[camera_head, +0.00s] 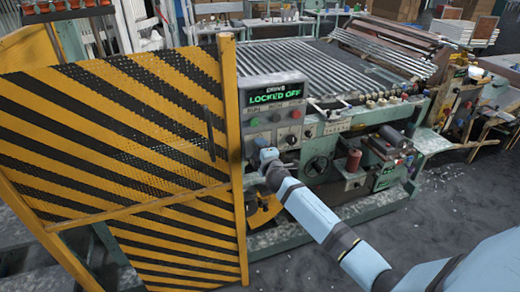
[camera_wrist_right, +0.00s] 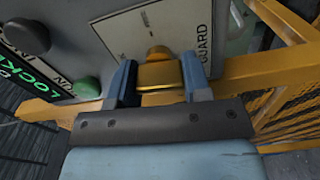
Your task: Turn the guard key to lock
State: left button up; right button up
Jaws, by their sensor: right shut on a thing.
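My right gripper (camera_head: 265,156) is at the lower part of the machine's control panel (camera_head: 243,100), and its arm hides the key there. In the right wrist view, my right gripper (camera_wrist_right: 159,80) has its two fingers either side of the brass-yellow guard key (camera_wrist_right: 160,73) and is shut on it. The key sits at a pale plate (camera_wrist_right: 120,35) marked GUARD. The panel display (camera_head: 275,95) reads "DRIVE LOCKED OFF" in green. My left gripper is not in view.
A yellow-and-black striped mesh guard (camera_head: 110,150) with a dark handle (camera_head: 209,133) stands left of the panel. Buttons and a dark knob (camera_wrist_right: 27,36) lie close to my right gripper. A roller bed (camera_head: 300,62) runs behind. Grey floor (camera_head: 440,225) is open at right.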

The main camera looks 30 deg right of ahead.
jog(key=shift+n, duration=0.7)
jog(key=o, duration=0.9)
jog(key=b+v, duration=0.1)
jog(key=v, duration=1.3)
jog(key=shift+w+b, duration=0.1)
jog(key=shift+b, duration=0.2)
jog(key=shift+a, duration=0.1)
